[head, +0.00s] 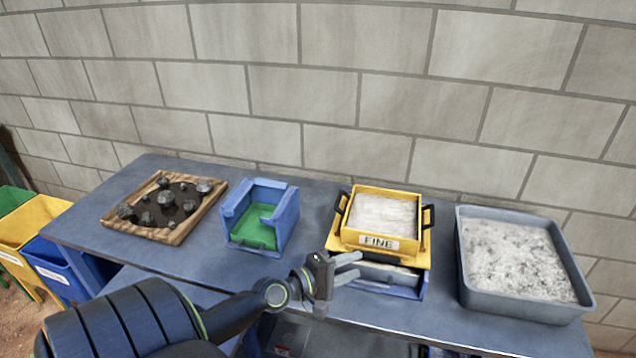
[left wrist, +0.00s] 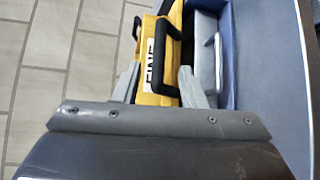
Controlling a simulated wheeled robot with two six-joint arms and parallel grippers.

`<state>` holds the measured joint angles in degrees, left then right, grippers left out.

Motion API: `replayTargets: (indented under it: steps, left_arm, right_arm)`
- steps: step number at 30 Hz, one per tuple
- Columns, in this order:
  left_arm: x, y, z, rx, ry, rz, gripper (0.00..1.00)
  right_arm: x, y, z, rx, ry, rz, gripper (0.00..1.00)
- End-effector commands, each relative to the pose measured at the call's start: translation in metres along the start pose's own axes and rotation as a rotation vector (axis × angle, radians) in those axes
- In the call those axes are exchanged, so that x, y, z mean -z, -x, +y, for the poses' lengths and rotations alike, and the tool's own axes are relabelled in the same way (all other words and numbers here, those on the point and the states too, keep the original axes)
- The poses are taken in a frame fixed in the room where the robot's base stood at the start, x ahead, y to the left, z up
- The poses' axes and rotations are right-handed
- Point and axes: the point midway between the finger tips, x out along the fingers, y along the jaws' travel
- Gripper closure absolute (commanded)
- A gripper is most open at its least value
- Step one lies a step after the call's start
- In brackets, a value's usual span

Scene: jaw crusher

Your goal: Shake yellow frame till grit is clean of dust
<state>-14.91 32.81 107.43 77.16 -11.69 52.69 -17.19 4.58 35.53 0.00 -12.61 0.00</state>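The yellow frame (head: 378,243), labelled FINE, holds a bed of pale grey-white grit (head: 381,215). It has a black handle on each side and sits on a blue base. In the left wrist view the yellow frame (left wrist: 155,75) shows from its side, with a black handle (left wrist: 176,60) ahead of the fingers. My left gripper (head: 350,267) is open and empty, at the front left of the frame and below its label. In the left wrist view the open fingers (left wrist: 158,90) straddle the handle's direction; contact is not clear. My right gripper is not in view.
A grey tray of speckled pale material (head: 515,262) stands at right. A blue box with a green floor (head: 262,215) and a wooden tray of dark rocks (head: 165,210) stand left. A grey drawer (head: 388,274) sits under the frame. Coloured bins (head: 40,225) stand beyond the table's left edge.

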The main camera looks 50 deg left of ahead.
Motion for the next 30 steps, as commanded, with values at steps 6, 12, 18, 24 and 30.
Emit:
replayTargets:
  steps: [6, 12, 18, 24, 30]
  left_arm:
    - [0.001, 0.044, -0.004, 0.005, -0.005, -0.001, 0.62]
    - [0.001, 0.072, -0.004, 0.004, -0.004, 0.000, 0.62]
    - [0.000, 0.085, -0.002, 0.002, -0.001, -0.001, 0.62]
    - [0.000, 0.088, 0.000, 0.000, 0.001, 0.000, 0.62]
    - [0.000, 0.088, 0.000, 0.000, 0.001, 0.000, 0.62]
  right_arm:
    - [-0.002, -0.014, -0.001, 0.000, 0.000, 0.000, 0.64]
    - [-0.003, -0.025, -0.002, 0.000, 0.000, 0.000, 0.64]
    - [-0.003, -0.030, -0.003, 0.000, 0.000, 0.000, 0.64]
    - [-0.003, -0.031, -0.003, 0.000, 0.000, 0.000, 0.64]
    - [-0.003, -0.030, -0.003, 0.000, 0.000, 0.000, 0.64]
